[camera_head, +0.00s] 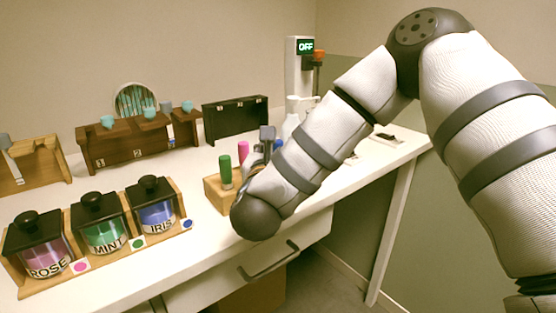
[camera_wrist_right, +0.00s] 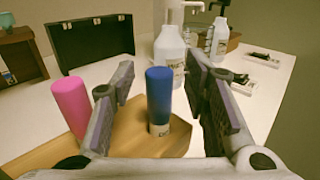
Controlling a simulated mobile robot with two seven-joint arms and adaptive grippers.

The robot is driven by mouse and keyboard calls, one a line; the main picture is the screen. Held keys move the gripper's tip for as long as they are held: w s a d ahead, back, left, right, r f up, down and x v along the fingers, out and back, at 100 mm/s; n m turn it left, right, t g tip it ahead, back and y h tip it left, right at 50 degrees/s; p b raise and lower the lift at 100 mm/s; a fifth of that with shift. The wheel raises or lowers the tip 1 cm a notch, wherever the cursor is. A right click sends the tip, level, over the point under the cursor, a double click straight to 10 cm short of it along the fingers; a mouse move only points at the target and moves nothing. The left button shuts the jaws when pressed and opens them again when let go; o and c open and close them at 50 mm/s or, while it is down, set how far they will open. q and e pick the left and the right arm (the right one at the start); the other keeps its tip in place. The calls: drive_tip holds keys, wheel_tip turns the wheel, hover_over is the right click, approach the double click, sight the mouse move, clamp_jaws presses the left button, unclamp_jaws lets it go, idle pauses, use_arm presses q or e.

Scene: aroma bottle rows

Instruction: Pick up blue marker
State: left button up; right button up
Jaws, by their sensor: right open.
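The blue marker (camera_wrist_right: 159,98) stands upright in a wooden holder (camera_wrist_right: 150,143) in the right wrist view, with a white label near its base. My right gripper (camera_wrist_right: 161,76) is open, with one finger on each side of the blue marker and a visible gap on both sides. A pink marker (camera_wrist_right: 72,104) stands left of the left finger. In the head view the green marker (camera_head: 225,171) and the pink marker (camera_head: 243,151) show in the holder (camera_head: 214,192). A bit of the blue marker (camera_head: 277,145) shows there; my right arm hides the rest. My left gripper is not in view.
Jars labelled ROSE (camera_head: 44,257), MINT (camera_head: 105,236) and IRIS (camera_head: 158,216) stand in wooden racks at the left. A black case (camera_wrist_right: 93,50) and a white bottle (camera_wrist_right: 170,57) stand behind the holder. A drawer handle (camera_head: 268,262) is at the table's front.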

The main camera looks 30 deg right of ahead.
clamp_jaws()
